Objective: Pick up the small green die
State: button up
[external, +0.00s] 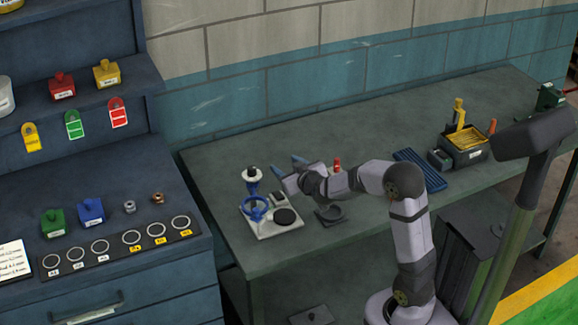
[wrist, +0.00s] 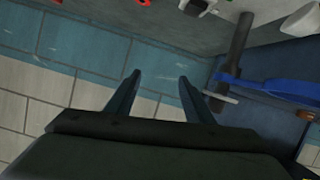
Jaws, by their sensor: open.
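A small green block with a knob on top (external: 53,223), which looks like the green die, stands on the blue cabinet top at the left of the external view. It is just left of a similar blue block (external: 91,211). My gripper (external: 284,165) is over the green workbench, well to the right of the green block and apart from it. In the wrist view my gripper (wrist: 160,88) has its two fingers spread with nothing between them, and tiled wall shows behind. I cannot make out the green block in the wrist view.
A blue-wheeled fixture (external: 256,208) on a white plate stands beside my gripper. A board with several rings (external: 121,245) lies in front of the blocks. Red (external: 62,86) and yellow (external: 107,74) blocks sit on the shelf above. A dark bin (external: 463,151) stands further right.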

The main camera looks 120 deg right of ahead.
jog(key=s+a+f+m+g, duration=0.1)
jog(key=s+a+f, duration=0.1)
jog(key=s+f, duration=0.1)
jog(key=s+a+f+m+b, duration=0.1)
jog(key=s+a+f, duration=0.1)
jog(key=s+f, duration=0.2)
jog(key=s+a+f+m+g, duration=0.1)
jog(key=s+a+f+m, duration=0.1)
jog(key=s+f, duration=0.1)
jog(key=shift+s+a+f+g+y, duration=0.1)
jog(key=shift+a+f+g+y, duration=0.1)
jog(key=shift+f, duration=0.2)
jog(key=shift+s+a+f+g+y, duration=0.1)
jog(key=shift+f+y, duration=0.1)
jog(key=shift+f, duration=0.15)
jog(key=shift+p+x, duration=0.4)
jog(key=shift+x, duration=3.35)
jog(key=shift+r, duration=0.2)
jog(key=shift+c, duration=0.6)
jog(key=c, duration=1)
grip_shut()
jog(key=shift+d+r, duration=0.1)
jog(key=shift+r, duration=0.05)
